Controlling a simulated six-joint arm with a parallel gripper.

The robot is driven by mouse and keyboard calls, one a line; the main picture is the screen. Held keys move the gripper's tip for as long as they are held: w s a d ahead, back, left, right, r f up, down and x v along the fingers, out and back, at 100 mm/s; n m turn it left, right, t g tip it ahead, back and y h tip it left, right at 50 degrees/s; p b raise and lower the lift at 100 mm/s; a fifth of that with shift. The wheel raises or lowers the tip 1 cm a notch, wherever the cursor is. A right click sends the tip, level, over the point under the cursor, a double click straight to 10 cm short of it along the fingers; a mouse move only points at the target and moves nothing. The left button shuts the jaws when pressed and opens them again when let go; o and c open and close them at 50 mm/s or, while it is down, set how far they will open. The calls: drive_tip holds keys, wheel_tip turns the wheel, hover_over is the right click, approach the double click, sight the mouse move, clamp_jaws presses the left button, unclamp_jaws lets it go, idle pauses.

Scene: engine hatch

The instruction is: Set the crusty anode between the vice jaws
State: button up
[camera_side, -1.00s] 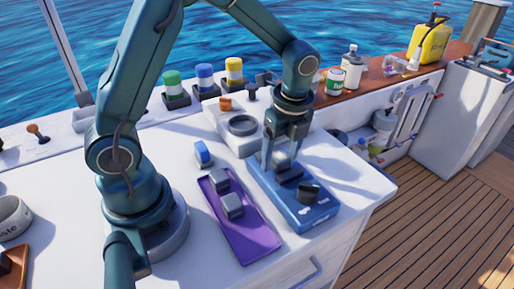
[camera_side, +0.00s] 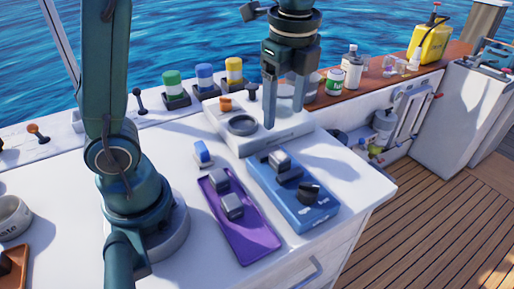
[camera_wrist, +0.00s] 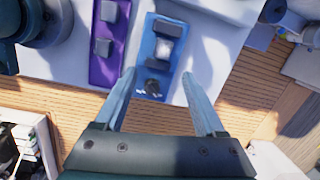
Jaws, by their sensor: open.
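The blue vice (camera_side: 313,213) sits on the white bench, with two dark jaws and a black knob (camera_side: 309,192). A grey block, apparently the crusty anode (camera_side: 280,158), sits between the jaws. In the wrist view the anode (camera_wrist: 163,47) is pale, with a dark jaw on either side. Two more grey anodes, one nearer (camera_side: 232,205) and one farther (camera_side: 219,180), lie on the purple tray (camera_side: 252,243) left of the vice. My gripper (camera_side: 284,121) is open and empty, raised above the vice and apart from the anode.
A white block with a round ring (camera_side: 242,125) stands behind the vice. A small blue-and-white item (camera_side: 202,153) lies near the tray. Green, blue and yellow-capped pots (camera_side: 235,72) line the back ledge. Bare bench lies right of the vice, up to its edge.

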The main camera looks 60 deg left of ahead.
drive_tip(key=s+d+f+n+t+h, duration=0.1)
drive_tip(key=s+n+t, duration=0.4)
drive_tip(key=s+n, duration=0.5)
drive_tip(key=n, duration=0.6)
drive_tip(key=shift+s+f, duration=0.25)
drive_tip(key=shift+s, duration=0.15)
